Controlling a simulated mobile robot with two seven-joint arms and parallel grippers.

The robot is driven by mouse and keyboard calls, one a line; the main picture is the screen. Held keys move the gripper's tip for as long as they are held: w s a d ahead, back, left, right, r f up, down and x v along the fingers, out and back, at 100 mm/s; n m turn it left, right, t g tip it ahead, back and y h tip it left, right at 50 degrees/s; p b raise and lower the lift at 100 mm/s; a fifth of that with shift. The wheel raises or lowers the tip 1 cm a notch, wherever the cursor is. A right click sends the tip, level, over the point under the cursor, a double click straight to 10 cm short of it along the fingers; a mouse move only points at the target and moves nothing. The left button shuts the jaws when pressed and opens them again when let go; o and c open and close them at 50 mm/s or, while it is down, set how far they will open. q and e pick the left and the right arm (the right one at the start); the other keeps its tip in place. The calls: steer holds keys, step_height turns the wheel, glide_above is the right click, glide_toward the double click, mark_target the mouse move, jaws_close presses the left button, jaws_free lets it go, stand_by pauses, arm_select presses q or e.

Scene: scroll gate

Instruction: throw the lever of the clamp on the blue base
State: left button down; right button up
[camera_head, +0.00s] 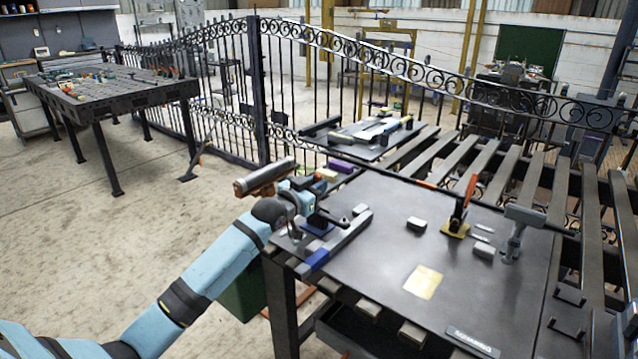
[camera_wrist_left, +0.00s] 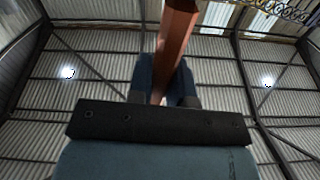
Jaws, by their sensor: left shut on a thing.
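The clamp's blue base (camera_head: 318,226) is at the left end of the dark table, with a dark metal arm (camera_head: 335,217) reaching right from it. My left gripper (camera_head: 303,190) is just above and behind this base. In the left wrist view my gripper (camera_wrist_left: 165,92) is shut on a reddish-orange bar (camera_wrist_left: 179,35), which looks like the clamp's lever. The bar rises between the two dark blue fingers. My own gripper and wrist hide much of the clamp in the head view. My right gripper is not in view.
A second clamp with an upright orange lever stands on a yellow base (camera_head: 455,229). Grey blocks (camera_head: 417,224) and a yellow plate (camera_head: 423,281) lie on the dark table (camera_head: 375,262). A grey post-like tool (camera_head: 515,232) stands at the right. An iron gate (camera_head: 330,85) is behind.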

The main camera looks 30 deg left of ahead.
arm_select(q)
steer(key=shift+a+r+n+p, duration=0.25)
steer(key=shift+a+n+p, duration=0.45)
steer(key=shift+n+p, duration=0.15)
steer(key=a+f+n+p, duration=0.1)
steer(key=a+f+n, duration=0.2)
steer(key=a+n, duration=0.3)
steer(key=n, duration=0.2)
steer(key=shift+w+n, duration=0.3)
steer(key=shift+n, duration=0.05)
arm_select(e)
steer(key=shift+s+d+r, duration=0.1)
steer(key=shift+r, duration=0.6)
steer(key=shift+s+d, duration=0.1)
arm_select(q)
steer(key=c, duration=1)
jaws_free()
steer(key=shift+f, duration=0.1)
steer(key=shift+c, duration=0.2)
